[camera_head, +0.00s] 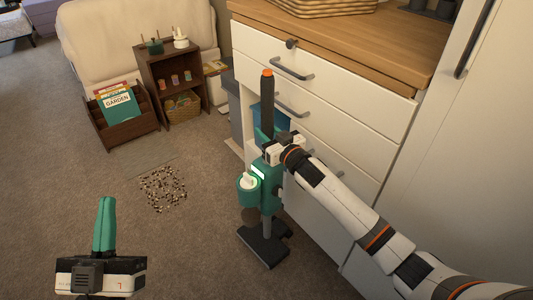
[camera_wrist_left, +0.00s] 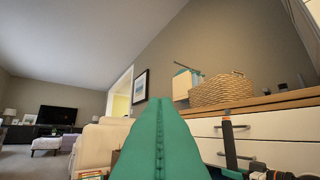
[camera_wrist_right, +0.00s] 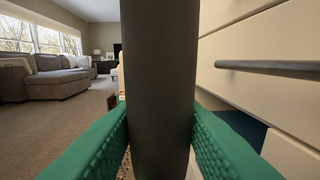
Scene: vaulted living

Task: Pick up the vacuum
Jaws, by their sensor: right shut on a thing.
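The teal and dark grey vacuum (camera_head: 271,195) stands upright beside the white drawer cabinet, with its dark flat head (camera_head: 264,246) at floor level. Its dark upper tube (camera_head: 267,105) ends in an orange tip. My right gripper (camera_head: 268,136) is shut on the vacuum at this tube. In the right wrist view the dark tube (camera_wrist_right: 158,90) stands between the two green fingers. My left gripper (camera_head: 105,225) is shut and empty at the lower left, away from the vacuum. In the left wrist view its green fingers (camera_wrist_left: 160,130) meet along a seam.
The white drawer cabinet (camera_head: 335,92) with protruding handles is close to the vacuum's right. A patch of scattered bits (camera_head: 163,188) lies on the carpet. A wooden shelf (camera_head: 171,84) and a book box (camera_head: 126,128) stand behind. Open carpet is at left.

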